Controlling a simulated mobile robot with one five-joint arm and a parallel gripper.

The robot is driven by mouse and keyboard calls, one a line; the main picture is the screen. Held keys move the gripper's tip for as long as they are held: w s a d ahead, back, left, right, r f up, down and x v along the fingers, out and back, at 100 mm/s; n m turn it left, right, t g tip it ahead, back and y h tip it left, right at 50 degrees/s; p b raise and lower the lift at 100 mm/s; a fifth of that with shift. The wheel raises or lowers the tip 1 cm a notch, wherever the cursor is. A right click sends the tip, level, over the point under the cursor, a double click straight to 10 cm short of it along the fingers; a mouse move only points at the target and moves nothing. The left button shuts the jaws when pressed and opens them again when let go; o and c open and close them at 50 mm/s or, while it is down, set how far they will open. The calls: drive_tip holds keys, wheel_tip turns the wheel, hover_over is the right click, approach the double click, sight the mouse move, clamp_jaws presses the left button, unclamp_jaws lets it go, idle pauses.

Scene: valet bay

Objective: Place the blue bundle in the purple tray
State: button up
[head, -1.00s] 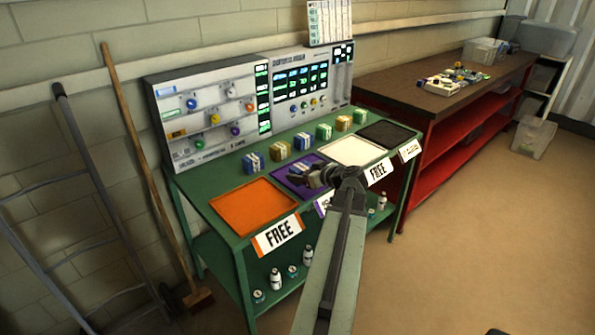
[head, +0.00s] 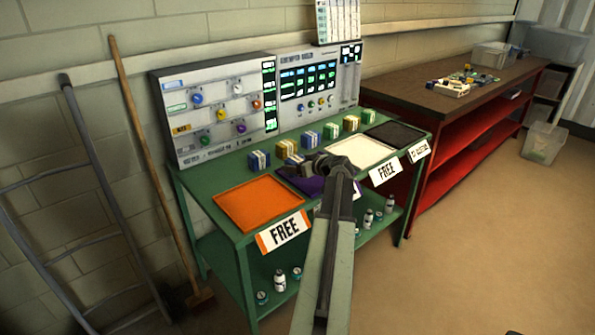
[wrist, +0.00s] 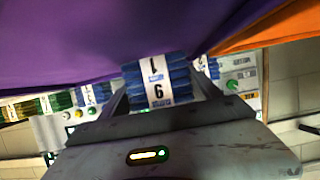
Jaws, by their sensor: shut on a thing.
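My gripper (head: 308,164) is over the rear part of the purple tray (head: 313,188), in front of the row of bundles. The wrist view shows it shut on a blue bundle (wrist: 158,82) with a white numbered band, held between the two fingers. In the head view the held bundle is hard to make out behind the gripper. The purple tray fills the upper left of the wrist view (wrist: 90,40). My arm hides part of the tray in the head view. I cannot tell whether the bundle touches it.
The orange tray (head: 258,204) lies to the left, the white tray (head: 362,152) and black tray (head: 400,136) to the right. Several bundles stand behind, including a blue one (head: 259,160) and a yellow one (head: 287,149). The panel (head: 220,112) rises behind them.

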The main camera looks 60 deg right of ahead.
drive_tip(key=o, duration=1.5)
drive_tip(key=shift+c, duration=0.2)
drive_tip(key=shift+r, duration=0.2)
drive_tip(key=p+v, duration=0.4)
drive_tip(key=v, duration=0.7)
drive_tip(key=shift+s+a+r+p, duration=0.15)
drive_tip(key=shift+s+p, duration=0.05)
drive_tip(key=shift+p, duration=0.15)
drive_tip(key=shift+s, duration=0.25)
